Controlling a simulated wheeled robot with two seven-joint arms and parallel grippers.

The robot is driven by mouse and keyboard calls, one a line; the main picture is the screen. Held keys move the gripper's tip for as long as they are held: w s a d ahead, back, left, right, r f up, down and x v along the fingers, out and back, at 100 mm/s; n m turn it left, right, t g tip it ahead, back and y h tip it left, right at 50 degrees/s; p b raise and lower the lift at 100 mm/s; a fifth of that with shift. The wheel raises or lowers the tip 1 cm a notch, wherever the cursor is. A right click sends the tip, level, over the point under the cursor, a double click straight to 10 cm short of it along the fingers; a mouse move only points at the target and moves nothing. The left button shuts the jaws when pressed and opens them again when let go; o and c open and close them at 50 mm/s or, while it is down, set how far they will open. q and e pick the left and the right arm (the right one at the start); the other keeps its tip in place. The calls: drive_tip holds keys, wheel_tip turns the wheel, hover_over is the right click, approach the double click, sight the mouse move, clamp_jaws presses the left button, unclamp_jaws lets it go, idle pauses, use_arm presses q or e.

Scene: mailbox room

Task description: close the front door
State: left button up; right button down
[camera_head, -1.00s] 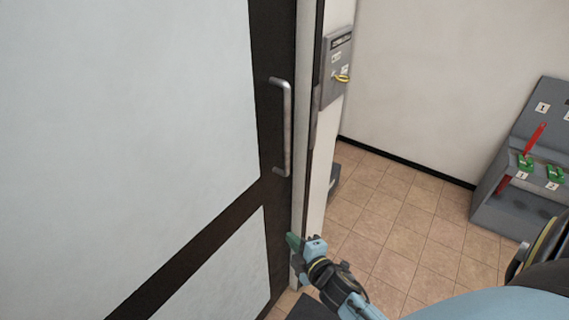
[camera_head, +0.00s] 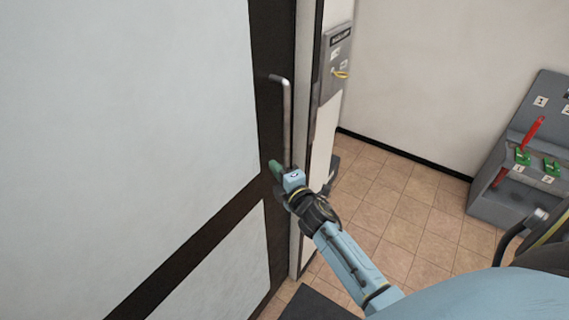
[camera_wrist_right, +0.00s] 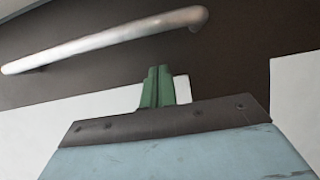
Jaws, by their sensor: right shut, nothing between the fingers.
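The front door (camera_head: 150,120) fills the left of the head view, with pale panels in a dark frame. Its metal bar handle (camera_head: 287,115) stands upright near the door's right edge; the handle also shows in the right wrist view (camera_wrist_right: 110,36). My right gripper (camera_head: 274,168) is shut and empty. It is at the lower end of the handle and hides that end. In the right wrist view its green fingers (camera_wrist_right: 157,86) are together, in front of the door and apart from the visible bar. Whether they touch the door cannot be told. My left gripper is not in view.
A pale door post (camera_head: 309,110) stands right of the door, with a grey box and yellow key (camera_head: 340,73) on the wall beside it. A grey unit with a red lever (camera_head: 533,129) stands at the right. Tiled floor (camera_head: 400,200) between is clear.

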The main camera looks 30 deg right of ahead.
drive_tip(key=d, duration=0.2)
drive_tip(key=shift+w+d, duration=0.1)
drive_tip(key=shift+d, duration=0.3)
drive_tip(key=shift+w+d, duration=0.1)
drive_tip(key=shift+d, duration=0.05)
drive_tip(key=shift+w+d, duration=0.3)
drive_tip(key=shift+d, duration=0.4)
drive_tip(key=shift+w+d, duration=0.25)
drive_tip(key=shift+d, duration=0.4)
drive_tip(key=shift+a, duration=0.1)
approach(286, 164)
drive_tip(key=a, duration=0.1)
drive_tip(key=s+a+r, duration=0.2)
drive_tip(key=shift+a+r+b, duration=0.2)
drive_tip(key=shift+r+b, duration=0.05)
drive_tip(key=shift+b, duration=0.1)
drive_tip(key=shift+f, duration=0.1)
